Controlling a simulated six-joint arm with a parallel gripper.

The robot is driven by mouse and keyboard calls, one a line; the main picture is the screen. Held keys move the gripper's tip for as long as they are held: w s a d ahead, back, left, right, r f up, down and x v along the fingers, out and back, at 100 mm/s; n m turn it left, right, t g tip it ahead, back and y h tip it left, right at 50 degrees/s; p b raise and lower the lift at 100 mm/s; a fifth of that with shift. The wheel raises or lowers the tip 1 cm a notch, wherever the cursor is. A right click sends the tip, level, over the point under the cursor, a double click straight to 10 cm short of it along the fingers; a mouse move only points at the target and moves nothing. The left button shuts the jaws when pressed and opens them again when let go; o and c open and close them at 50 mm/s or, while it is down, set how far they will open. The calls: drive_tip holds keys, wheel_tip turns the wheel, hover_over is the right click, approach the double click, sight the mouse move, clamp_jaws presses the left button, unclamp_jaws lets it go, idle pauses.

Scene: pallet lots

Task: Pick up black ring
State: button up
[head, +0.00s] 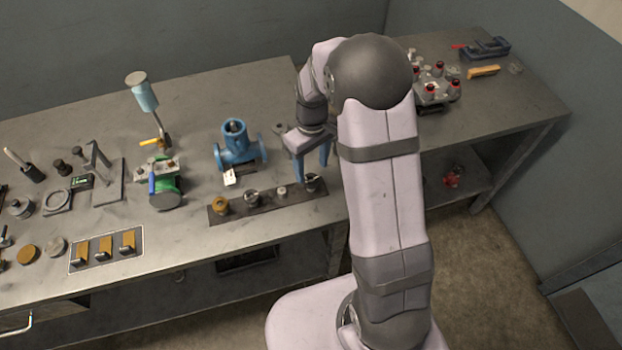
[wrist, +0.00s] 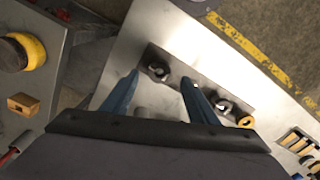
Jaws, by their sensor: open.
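A dark ring-like piece (head: 312,183) with a light metal centre stands at the right end of a dark strip (head: 268,204) on the bench. It seems to be the black ring. In the wrist view the piece (wrist: 158,72) lies between my fingertips, nearer the left one. My gripper (head: 312,172) has blue fingers, pointing down, spread apart and empty. In the wrist view my gripper (wrist: 160,77) shows a clear gap. I cannot tell the exact height of the fingertips above the piece. A similar dark and metal piece (head: 252,197) stands farther left on the strip.
A small pale piece (head: 282,191) and a brass-coloured piece (head: 220,205) share the strip. A blue valve body (head: 236,147) stands behind it, with a white tag (head: 229,177) in front. A green pump-like unit (head: 166,187) is farther left. The bench front edge is close to the strip.

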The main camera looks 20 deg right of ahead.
sight(311, 181)
drive_tip(key=shift+w+f+p, duration=0.15)
drive_tip(key=shift+f+p, duration=0.9)
drive_tip(key=shift+f, duration=1.25)
drive_tip(key=c, duration=1.1)
